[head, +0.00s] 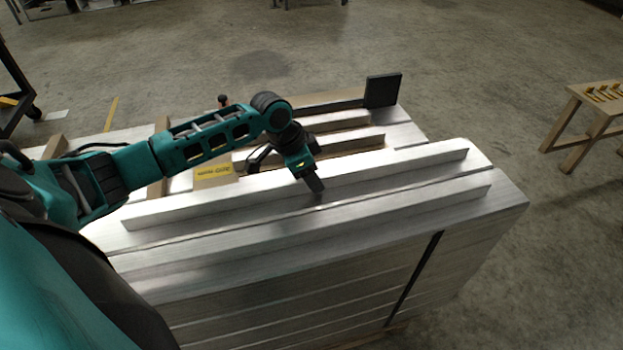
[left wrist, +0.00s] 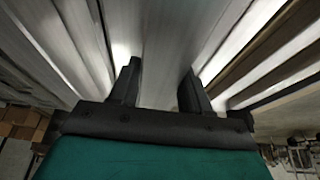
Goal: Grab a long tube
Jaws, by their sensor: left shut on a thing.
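One finger shows on the near side of the tube; the far finger is hidden in the head view. In the left wrist view my left gripper (left wrist: 161,88) has its two fingers on either side of a wide grey metal surface of the tube (left wrist: 163,45), shut on it. The tube appears to rest on the stack. My right gripper is not in view.
A similar raised rail (head: 420,206) runs parallel in front. Shorter rails (head: 355,142) and a yellow label (head: 214,172) lie behind. A dark upright plate (head: 382,90) stands at the back corner. A wooden trestle (head: 590,110) stands right. Floor between is clear.

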